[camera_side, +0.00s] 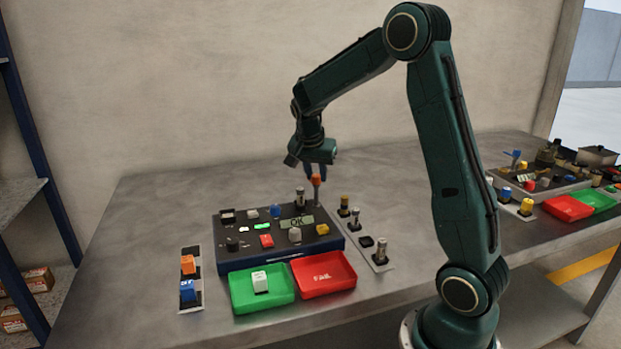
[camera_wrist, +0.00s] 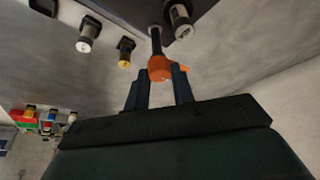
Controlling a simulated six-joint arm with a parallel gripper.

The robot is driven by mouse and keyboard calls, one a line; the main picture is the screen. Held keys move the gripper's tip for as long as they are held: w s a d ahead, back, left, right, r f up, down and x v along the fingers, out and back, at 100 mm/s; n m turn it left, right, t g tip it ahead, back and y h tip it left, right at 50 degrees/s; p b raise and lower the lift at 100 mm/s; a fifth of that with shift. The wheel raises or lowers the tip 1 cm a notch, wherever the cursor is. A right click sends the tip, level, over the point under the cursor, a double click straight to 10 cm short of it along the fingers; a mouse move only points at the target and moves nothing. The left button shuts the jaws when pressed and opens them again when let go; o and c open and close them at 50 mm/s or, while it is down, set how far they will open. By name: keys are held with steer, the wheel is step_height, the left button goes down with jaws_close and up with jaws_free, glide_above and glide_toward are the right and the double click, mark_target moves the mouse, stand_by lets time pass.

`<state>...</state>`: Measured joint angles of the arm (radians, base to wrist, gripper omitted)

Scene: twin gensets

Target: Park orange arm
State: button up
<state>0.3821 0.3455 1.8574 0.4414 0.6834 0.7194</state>
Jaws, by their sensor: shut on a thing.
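The orange arm is a dark upright stalk with an orange head (camera_side: 316,181) at the back right corner of the dark control panel (camera_side: 222,254). My gripper (camera_side: 315,173) reaches down from above and is shut on the orange head. In the wrist view the orange head (camera_wrist: 159,69) sits between the two fingertips of my gripper (camera_wrist: 160,76). The dark stalk runs from it to the panel. The fingers hide part of the head.
A silver-topped cylinder (camera_side: 300,196) stands close left of the orange arm. A strip with several cylinders (camera_side: 381,251) lies right of the panel. Green (camera_side: 239,297) and red (camera_side: 343,276) trays sit in front. An orange and blue switch strip (camera_side: 188,280) lies left. A second panel stands far right.

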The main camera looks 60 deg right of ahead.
steer(key=shift+m+g, duration=0.3)
steer(key=shift+m, duration=0.5)
steer(key=o, duration=1)
steer(key=shift+r, duration=0.15)
steer(key=v, duration=1.3)
steer(key=shift+w+a+r, duration=0.1)
steer(key=shift+a+r, duration=0.05)
steer(key=shift+r, duration=0.1)
